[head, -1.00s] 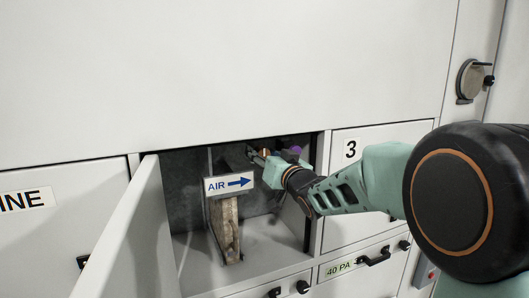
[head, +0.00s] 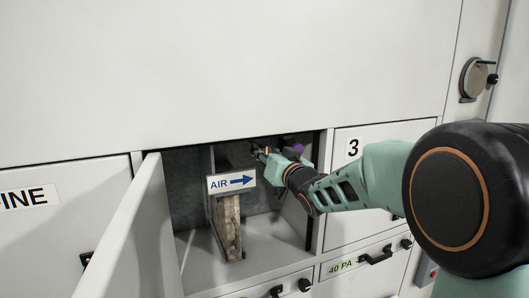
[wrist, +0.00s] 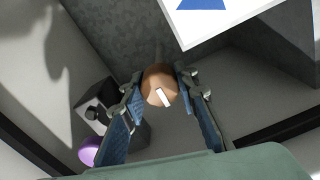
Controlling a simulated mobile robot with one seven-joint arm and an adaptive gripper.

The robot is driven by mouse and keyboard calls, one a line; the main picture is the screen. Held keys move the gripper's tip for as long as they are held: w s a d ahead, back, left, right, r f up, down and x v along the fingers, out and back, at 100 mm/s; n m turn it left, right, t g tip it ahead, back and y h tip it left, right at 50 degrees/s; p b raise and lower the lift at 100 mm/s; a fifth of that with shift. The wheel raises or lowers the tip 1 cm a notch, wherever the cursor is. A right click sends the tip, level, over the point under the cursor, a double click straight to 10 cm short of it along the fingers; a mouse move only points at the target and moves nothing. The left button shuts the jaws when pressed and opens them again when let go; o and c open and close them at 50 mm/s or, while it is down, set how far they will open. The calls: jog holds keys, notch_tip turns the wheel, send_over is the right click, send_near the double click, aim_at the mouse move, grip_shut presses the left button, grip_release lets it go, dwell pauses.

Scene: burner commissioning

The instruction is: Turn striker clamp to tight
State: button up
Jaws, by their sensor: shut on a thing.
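The striker clamp seems to be the round copper-coloured knob (wrist: 160,86) with a white mark on its face, in the wrist view. The white mark is tilted, its top leaning left. My gripper (wrist: 155,88) has one finger on each side of the knob and is shut on it. In the head view my gripper (head: 263,152) reaches into the upper right of the open compartment. The knob is small and mostly hidden there by the fingers.
An AIR arrow sign (head: 231,182) stands just left of my gripper. A purple knob (wrist: 89,152) on a dark block sits close by. The open door (head: 130,235) juts out at left. Panel 3 (head: 362,150) borders the opening at right.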

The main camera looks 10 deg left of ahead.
jog(key=m+p, duration=0.1)
jog(key=m, duration=0.3)
jog(key=shift+m, duration=0.4)
jog(key=m+p, duration=0.1)
jog(key=m, duration=0.3)
jog(key=shift+w+d+m, duration=0.1)
jog(key=shift+m, duration=0.2)
jog(key=m+p, duration=0.1)
jog(key=m, duration=0.3)
jog(key=shift+m+p, duration=0.7)
jog(key=shift+m, duration=1.4)
jog(key=shift+f, duration=0.1)
jog(key=o, duration=1.2)
